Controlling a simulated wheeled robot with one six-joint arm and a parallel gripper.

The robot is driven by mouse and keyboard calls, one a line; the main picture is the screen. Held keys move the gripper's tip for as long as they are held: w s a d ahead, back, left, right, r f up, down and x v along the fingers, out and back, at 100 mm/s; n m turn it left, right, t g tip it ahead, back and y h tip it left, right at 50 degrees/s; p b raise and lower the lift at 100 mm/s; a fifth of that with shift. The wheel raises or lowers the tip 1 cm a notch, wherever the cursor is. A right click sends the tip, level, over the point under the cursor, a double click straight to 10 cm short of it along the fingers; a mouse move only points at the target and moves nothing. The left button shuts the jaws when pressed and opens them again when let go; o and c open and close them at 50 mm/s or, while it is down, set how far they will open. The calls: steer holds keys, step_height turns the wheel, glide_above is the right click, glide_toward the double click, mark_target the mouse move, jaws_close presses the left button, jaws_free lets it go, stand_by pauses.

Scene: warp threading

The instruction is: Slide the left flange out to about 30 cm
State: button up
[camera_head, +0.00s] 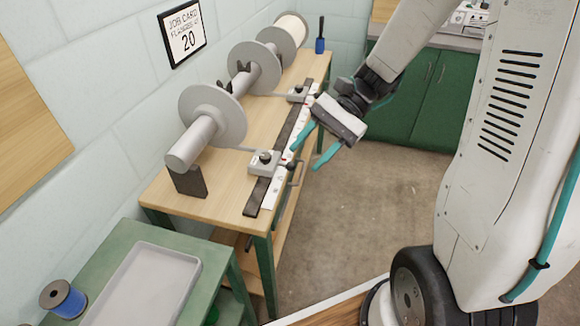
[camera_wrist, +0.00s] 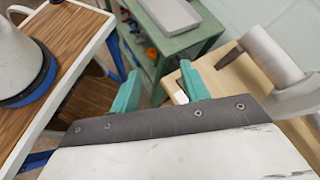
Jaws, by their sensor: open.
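The left flange (camera_head: 232,118), a grey disc, stands upright around the near part of a horizontal grey shaft (camera_head: 190,145) above the wooden bench. An arm runs from it to a light slider block (camera_head: 265,164) with a black knob on the front rail. The other flange (camera_head: 262,68) stands farther back, with its own knobbed block (camera_head: 298,93). My gripper (camera_head: 304,160) is open and empty, right of the near block, beyond the bench's front edge. In the wrist view, its teal fingers (camera_wrist: 160,72) are apart; a flange (camera_wrist: 292,100) shows at right.
A marked white scale (camera_head: 273,190) runs beside the dark rail. A job card (camera_head: 184,33) on the wall reads 20. A green table (camera_head: 115,243) with a grey tray (camera_head: 190,262) and blue spool (camera_head: 63,299) stands at lower left. The floor right of the bench is clear.

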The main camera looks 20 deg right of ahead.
steer(key=w+d+f+m+t+y, duration=0.3)
steer(key=w+f+m+y, duration=0.1)
steer(key=w+f+m, duration=0.25)
steer(key=m+t+y, duration=0.1)
steer(key=m+t, duration=0.7)
steer(key=m, duration=0.1)
glide_toward(290, 166)
steer(key=w+a+f, duration=0.1)
steer(key=w+a, duration=0.1)
steer(key=shift+n, duration=0.25)
steer(key=x, duration=0.7)
steer(key=shift+w+a, duration=0.1)
